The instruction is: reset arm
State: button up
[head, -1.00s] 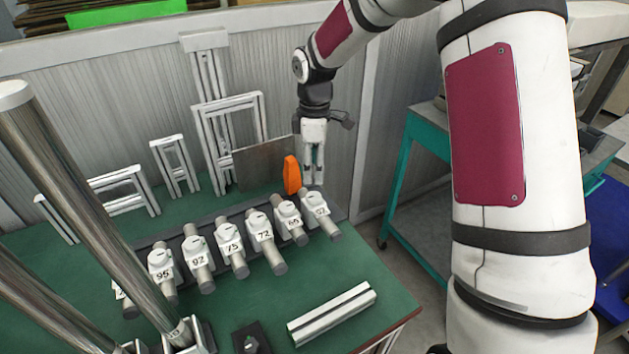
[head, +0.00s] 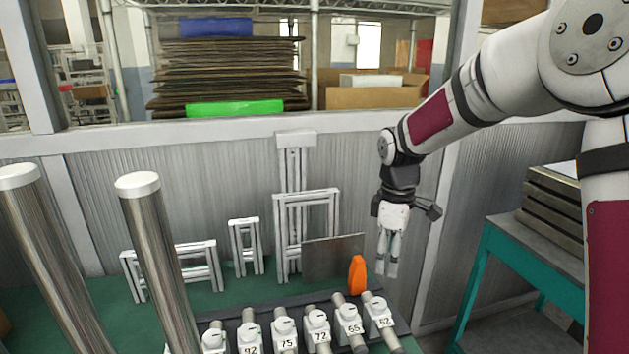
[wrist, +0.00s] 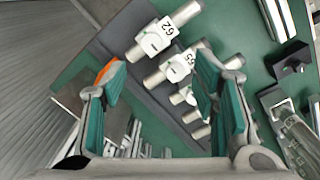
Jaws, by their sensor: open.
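My gripper (head: 387,266) hangs fingers-down above the far right part of the green table, beside an orange object (head: 357,276) and near the right end of a row of numbered grey-and-white cylinders. The wrist view shows its two teal-padded fingers (wrist: 158,95) wide apart with nothing between them. The cylinder marked 62 (head: 380,312) is the closest of the row, and it also shows in the wrist view (wrist: 155,40). My arm reaches in from the right.
Two tall metal posts (head: 150,240) stand at the left. Aluminium frames (head: 306,230) and a grey plate (head: 325,262) stand along the back panel. A teal-legged bench (head: 480,270) is at the right. Cardboard stacks (head: 230,75) lie behind the panel.

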jog(key=s+r+m+t+p, duration=0.1)
jog(key=s+r+m, duration=0.2)
jog(key=s+r, duration=0.45)
jog(key=s+r+m+t, duration=0.1)
jog(key=s+r+m, duration=0.3)
jog(key=s, duration=0.6)
jog(key=s+r+m+t+p, duration=0.1)
jog(key=s+m, duration=0.4)
jog(key=s, duration=1)
jog(key=shift+r+m+t, duration=0.3)
jog(key=shift+t, duration=0.2)
jog(key=shift+d, duration=0.1)
jog(key=shift+d, duration=0.7)
